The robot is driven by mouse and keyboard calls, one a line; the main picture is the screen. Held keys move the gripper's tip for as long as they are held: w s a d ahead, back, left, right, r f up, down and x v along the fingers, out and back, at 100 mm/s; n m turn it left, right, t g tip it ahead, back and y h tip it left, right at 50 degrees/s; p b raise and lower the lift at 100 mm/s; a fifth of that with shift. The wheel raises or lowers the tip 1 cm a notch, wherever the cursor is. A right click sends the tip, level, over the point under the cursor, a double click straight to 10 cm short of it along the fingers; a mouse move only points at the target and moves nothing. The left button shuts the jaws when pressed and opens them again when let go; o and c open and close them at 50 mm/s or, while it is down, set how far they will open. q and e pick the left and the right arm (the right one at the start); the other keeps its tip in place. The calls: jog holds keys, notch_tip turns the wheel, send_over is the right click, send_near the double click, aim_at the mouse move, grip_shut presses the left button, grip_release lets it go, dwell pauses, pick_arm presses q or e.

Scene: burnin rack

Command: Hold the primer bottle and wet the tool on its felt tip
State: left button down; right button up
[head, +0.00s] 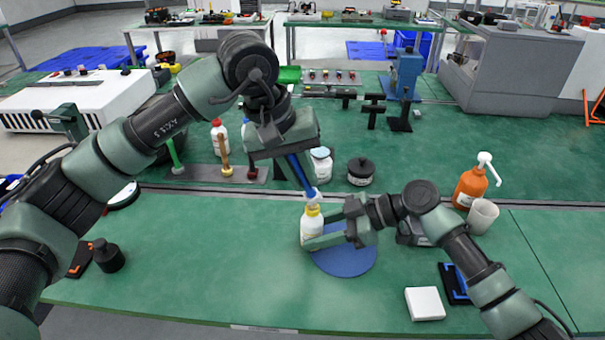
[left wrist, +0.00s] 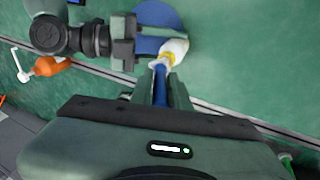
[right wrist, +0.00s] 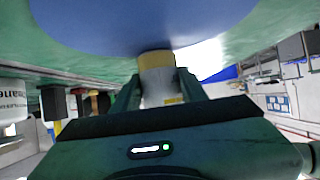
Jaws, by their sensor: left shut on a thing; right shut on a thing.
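The primer bottle (head: 312,229) is white with a yellow neck band and stands about upright over the round blue mat (head: 345,262). I cannot tell whether it rests on the mat. My right gripper (head: 333,232) is shut on it from the right; it also shows in the right wrist view (right wrist: 158,80). My left gripper (head: 292,158) is shut on a blue tool (head: 301,174), which slants down to the bottle's white top. The tool's lower end meets or nearly meets the felt tip; contact is unclear. The bottle (left wrist: 175,47) also shows in the left wrist view beyond the tool.
Behind stand a white jar (head: 321,164), a black lidded pot (head: 361,171) and a rack (head: 215,173) with brushes. At right are an orange pump bottle (head: 470,187), a cup (head: 482,215) and a white block (head: 425,304). The front left bench is mostly clear.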

pick_arm(q)
jog(key=shift+f, duration=0.6)
dwell(0.9)
jog(key=shift+r, duration=3.55)
pick_arm(e)
jog(key=o, duration=1.1)
jog(key=shift+c, duration=0.2)
jog(key=shift+d, duration=0.1)
